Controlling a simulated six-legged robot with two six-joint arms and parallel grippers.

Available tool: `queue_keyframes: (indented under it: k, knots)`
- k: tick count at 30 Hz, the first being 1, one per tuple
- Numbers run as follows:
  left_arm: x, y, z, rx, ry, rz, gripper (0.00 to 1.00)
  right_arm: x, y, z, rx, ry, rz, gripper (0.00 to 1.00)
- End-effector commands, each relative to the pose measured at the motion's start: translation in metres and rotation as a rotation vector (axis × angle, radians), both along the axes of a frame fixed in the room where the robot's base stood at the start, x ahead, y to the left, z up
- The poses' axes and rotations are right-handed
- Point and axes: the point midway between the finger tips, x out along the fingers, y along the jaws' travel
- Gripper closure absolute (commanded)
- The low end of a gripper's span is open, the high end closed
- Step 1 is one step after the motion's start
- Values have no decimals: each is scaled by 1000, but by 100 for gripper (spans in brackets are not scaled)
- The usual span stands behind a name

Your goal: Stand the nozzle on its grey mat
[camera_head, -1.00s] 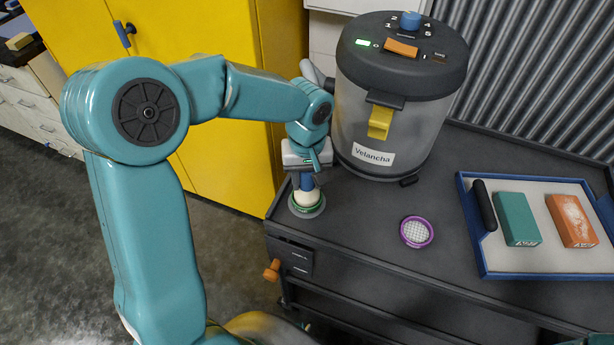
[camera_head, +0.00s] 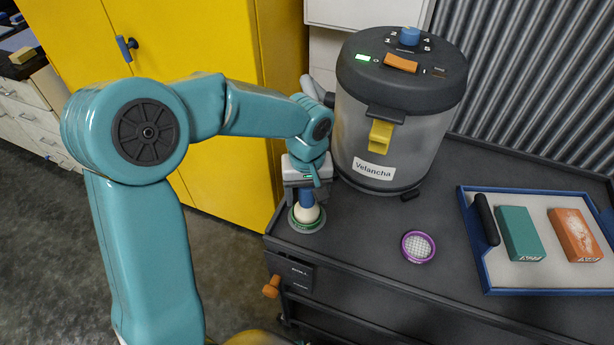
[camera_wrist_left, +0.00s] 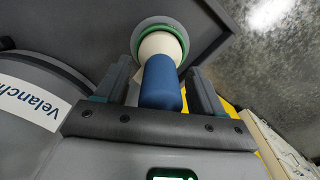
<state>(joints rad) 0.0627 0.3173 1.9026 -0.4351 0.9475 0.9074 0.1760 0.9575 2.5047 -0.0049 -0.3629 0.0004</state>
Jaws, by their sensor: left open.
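The nozzle (camera_head: 307,212), blue above and cream below, stands upright on its round grey mat (camera_head: 318,226) at the cart's left corner. A green ring shows around its foot. My left gripper (camera_head: 306,196) is above it, pointing down. In the left wrist view the open fingers (camera_wrist_left: 161,92) are on either side of the blue part of the nozzle (camera_wrist_left: 161,82), with a gap visible on the right; contact on the left is hard to judge. The mat also shows there (camera_wrist_left: 150,21). My right gripper is not in view.
A large urn labelled Velancha (camera_head: 395,135) stands close to the right of my left gripper. A purple-rimmed strainer (camera_head: 418,247) lies on the dark cart top (camera_head: 375,235). A blue-rimmed tray (camera_head: 540,290) at the right holds a green block and an orange block.

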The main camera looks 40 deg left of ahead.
Motion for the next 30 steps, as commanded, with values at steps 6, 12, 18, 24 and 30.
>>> queue_keyframes:
  k: [6, 12, 18, 24, 30]
  knots:
    - [2, 0, 47, 0, -9, 1, 32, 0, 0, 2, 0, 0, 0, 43]
    - [1, 0, 101, 0, -8, 1, 32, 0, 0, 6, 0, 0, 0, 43]
    - [1, 0, 141, -1, -3, 0, 32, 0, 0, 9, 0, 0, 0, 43]
    - [0, 0, 157, -1, -2, -1, 32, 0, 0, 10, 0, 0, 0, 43]
    - [0, 0, 159, 0, 0, 0, 32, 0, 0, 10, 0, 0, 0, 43]
